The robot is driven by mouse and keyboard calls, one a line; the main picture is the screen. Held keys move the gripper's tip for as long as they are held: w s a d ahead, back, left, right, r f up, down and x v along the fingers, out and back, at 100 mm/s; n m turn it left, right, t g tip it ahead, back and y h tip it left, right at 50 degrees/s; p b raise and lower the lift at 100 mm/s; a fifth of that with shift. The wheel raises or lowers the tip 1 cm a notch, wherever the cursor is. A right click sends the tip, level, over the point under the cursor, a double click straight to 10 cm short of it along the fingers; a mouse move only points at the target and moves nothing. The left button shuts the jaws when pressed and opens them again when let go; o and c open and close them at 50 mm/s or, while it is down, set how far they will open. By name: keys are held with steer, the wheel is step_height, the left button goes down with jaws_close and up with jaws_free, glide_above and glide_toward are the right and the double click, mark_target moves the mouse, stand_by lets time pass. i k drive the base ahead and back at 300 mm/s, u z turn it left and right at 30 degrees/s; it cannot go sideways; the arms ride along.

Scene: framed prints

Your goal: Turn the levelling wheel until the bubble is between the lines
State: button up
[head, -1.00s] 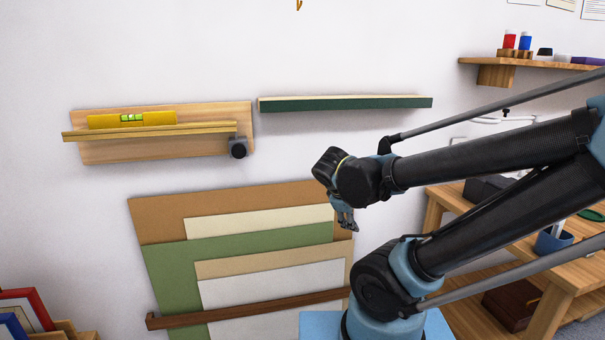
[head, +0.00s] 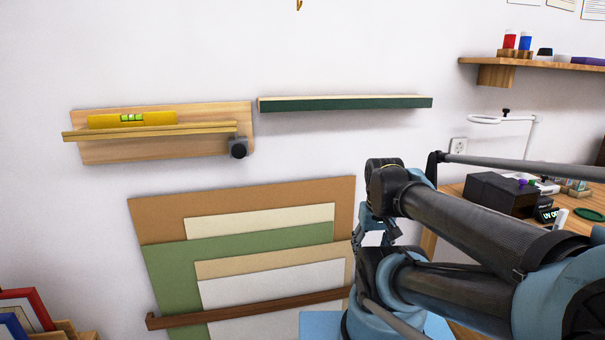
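A yellow spirit level (head: 103,121) with a green vial (head: 132,118) rests on a wooden ledge (head: 165,132) fixed to a wooden backboard (head: 215,112) on the wall at left. The ledge looks slightly tilted in the picture. The bubble and its lines are too small to read. The dark levelling wheel (head: 238,148) sits under the ledge's right end. My gripper (head: 372,238) hangs low at the end of my folded arm, well right of the wheel and below it, touching nothing I can see. Its fingers are partly hidden and too small to judge.
A green-fronted shelf (head: 345,104) is on the wall between the ledge and the bench. Below, mat boards (head: 155,212) lean behind a brown rail (head: 245,308). A workbench with a black box (head: 500,193) stands right. Framed prints (head: 35,305) stand lower left. Wall around the wheel is clear.

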mark_target(238, 150)
steer(key=u, duration=1.4)
steer(key=k, duration=0.45)
steer(key=u, duration=0.55)
steer(key=k, duration=0.85)
steer(key=u, duration=0.45)
steer(key=i, duration=0.8)
steer(key=z, duration=0.3)
